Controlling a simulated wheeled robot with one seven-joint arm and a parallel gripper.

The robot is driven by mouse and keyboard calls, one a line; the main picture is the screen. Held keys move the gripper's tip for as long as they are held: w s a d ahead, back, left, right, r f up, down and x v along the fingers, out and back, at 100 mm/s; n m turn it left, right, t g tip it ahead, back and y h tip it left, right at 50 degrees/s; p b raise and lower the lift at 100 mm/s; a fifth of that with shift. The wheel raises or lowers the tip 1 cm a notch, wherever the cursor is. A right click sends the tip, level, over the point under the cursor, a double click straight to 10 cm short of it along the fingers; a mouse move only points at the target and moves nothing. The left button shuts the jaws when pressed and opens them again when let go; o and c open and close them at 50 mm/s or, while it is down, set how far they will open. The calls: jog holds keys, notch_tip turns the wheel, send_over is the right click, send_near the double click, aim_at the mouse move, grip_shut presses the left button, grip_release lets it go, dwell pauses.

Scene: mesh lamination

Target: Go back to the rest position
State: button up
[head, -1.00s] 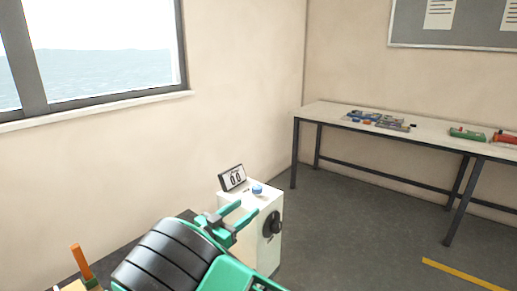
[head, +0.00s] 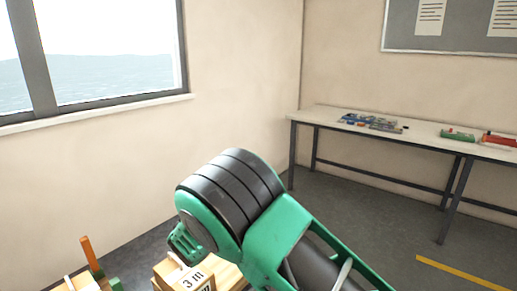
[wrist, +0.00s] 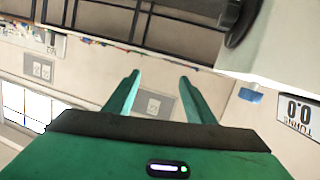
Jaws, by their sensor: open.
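My arm (head: 235,195), green with black bands, fills the lower middle of the head view. My gripper (wrist: 158,76) shows in the wrist view with its two green fingers apart and nothing between them. In the head view the fingers cannot be made out clearly. The wrist view is upside down. The fingers look apart from the box. In the head view my arm hides this box.
A wooden block labelled 3 m (head: 170,270) and an orange-handled item (head: 91,255) stand at the lower left, close to my arm. A long table (head: 420,133) with small coloured items stands along the right wall.

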jog(key=s+d+r+g+y, duration=0.1)
jog(key=s+d+g, duration=0.15)
jog(key=d, duration=0.75)
jog(key=s+d+r+g+y, duration=0.1)
jog(key=d+g, duration=0.3)
jog(key=d, duration=0.7)
jog(key=s+d+r+g+y, duration=0.2)
jog(key=s+d+g+y, duration=0.1)
jog(key=s+d, duration=0.8)
jog(key=s+d+y, duration=0.2)
jog(key=s+d, duration=0.1)
jog(key=s, duration=0.5)
jog(key=s+d+y, duration=0.2)
jog(key=s, duration=0.5)
jog(key=s+a+n+y, duration=0.2)
jog(key=s+a+y, duration=0.1)
jog(key=s, duration=1.1)
jog(key=shift+a+r, duration=0.25)
